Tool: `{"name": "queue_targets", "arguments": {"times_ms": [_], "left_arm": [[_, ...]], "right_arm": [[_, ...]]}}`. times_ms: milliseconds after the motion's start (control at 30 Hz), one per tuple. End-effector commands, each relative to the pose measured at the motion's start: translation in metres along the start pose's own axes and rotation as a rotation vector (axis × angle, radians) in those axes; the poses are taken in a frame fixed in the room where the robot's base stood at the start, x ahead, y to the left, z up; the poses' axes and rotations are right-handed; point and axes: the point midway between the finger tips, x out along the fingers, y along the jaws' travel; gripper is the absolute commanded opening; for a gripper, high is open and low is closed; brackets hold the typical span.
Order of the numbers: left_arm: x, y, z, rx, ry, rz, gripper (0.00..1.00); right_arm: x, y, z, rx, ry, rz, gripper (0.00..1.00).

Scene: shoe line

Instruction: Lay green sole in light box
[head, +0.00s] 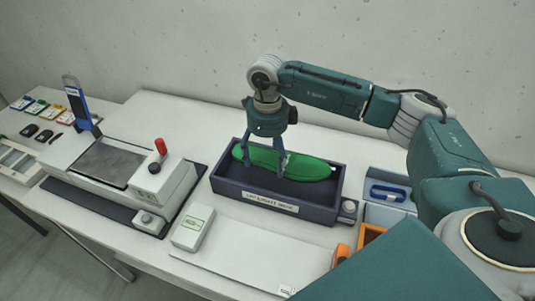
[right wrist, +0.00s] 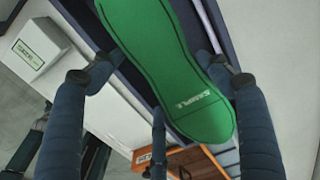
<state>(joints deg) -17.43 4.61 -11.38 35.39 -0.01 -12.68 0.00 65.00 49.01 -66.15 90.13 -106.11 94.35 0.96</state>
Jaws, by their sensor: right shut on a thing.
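The green sole (head: 303,166) is long and flat, with rounded ends. My right gripper (head: 265,166) is shut on it and points down over the light box, with fingers on either side of the sole. The dark blue light box (head: 229,189) is an open tray with a white label on its front wall. The sole lies lengthwise over its inside, near the back wall; I cannot tell whether it touches the floor. In the right wrist view the sole (right wrist: 160,55) shows printed lettering near one end. My left gripper is not in view.
A press-like machine (head: 150,180) with a red knob stands left of the box. A small pale box (head: 193,229) is in front. A blue-handled item (head: 388,193) and an orange bin (head: 371,233) are at right. The table behind the light box is clear.

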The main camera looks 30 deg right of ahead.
Motion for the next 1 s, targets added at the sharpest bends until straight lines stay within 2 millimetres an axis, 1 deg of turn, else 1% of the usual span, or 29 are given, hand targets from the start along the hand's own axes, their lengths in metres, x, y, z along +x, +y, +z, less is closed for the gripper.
{"name": "queue_targets", "arguments": {"times_ms": [33, 100, 500, 700, 967, 1000], "left_arm": [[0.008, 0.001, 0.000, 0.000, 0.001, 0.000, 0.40], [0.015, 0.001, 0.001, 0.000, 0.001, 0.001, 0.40], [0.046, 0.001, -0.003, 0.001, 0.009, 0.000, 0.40], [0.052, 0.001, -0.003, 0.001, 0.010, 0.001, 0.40], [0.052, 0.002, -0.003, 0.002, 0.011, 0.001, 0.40], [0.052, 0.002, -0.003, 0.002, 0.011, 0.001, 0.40]], "right_arm": [[0.009, 0.000, 0.000, 0.000, 0.000, 0.000, 0.42], [0.017, 0.000, 0.000, 0.000, 0.000, 0.000, 0.42], [0.055, 0.000, 0.001, -0.001, -0.002, 0.001, 0.42], [0.063, 0.000, 0.001, -0.001, -0.002, 0.000, 0.42], [0.063, 0.000, 0.001, -0.001, -0.002, 0.000, 0.42], [0.063, 0.000, 0.001, -0.001, -0.002, 0.000, 0.80]]}}
